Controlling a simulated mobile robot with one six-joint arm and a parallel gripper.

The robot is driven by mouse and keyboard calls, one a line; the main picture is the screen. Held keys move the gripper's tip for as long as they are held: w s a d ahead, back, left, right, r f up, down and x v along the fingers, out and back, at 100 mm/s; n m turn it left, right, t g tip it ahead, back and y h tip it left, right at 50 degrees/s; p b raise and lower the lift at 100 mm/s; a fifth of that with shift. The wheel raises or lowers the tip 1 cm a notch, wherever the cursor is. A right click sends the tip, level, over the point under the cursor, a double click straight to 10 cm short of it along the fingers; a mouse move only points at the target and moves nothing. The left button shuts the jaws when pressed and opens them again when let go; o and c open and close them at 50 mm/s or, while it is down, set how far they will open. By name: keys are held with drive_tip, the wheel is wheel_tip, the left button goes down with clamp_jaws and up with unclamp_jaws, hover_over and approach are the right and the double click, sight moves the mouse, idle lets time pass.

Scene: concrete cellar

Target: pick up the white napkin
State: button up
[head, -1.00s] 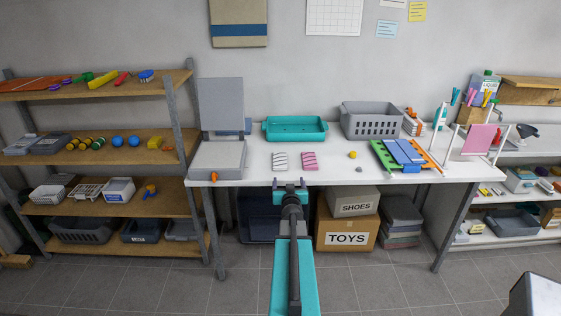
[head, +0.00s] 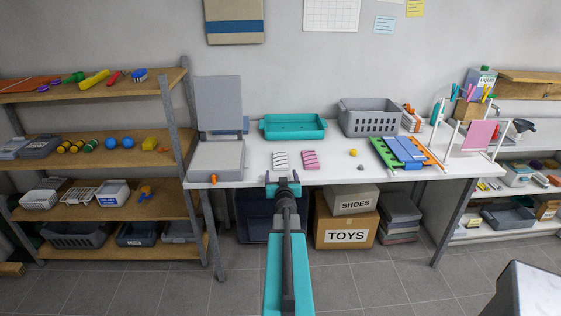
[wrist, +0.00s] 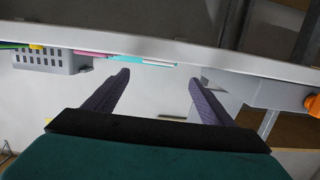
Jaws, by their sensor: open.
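The white napkin (head: 280,160), folded and with dark stripes, lies on the white table (head: 345,174) near its front edge. A pink striped napkin (head: 310,160) lies just to its right, a small gap apart. My gripper (wrist: 158,76) is open and empty, its two dark fingers well apart in the wrist view. The wrist view looks upside down, with a thin pale strip (wrist: 150,63), probably the white napkin, beyond the table edge.
A grey device with a raised lid (head: 217,160) and an orange knob stands to the left. A teal tray (head: 292,137) and grey basket (head: 372,131) stand behind. A yellow item (head: 353,153) lies to the right. Boxes stand under the table.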

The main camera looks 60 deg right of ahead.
drive_tip(key=shift+d, duration=0.1)
approach(280, 159)
drive_tip(key=shift+x, duration=1.6)
drive_tip(key=shift+f+p, duration=0.2)
drive_tip(key=shift+p, duration=0.1)
drive_tip(key=shift+r+p+x, duration=0.2)
drive_tip(key=shift+p+x, duration=0.15)
drive_tip(key=shift+x, duration=2.25)
drive_tip(key=shift+c, duration=0.6)
drive_tip(key=c, duration=1)
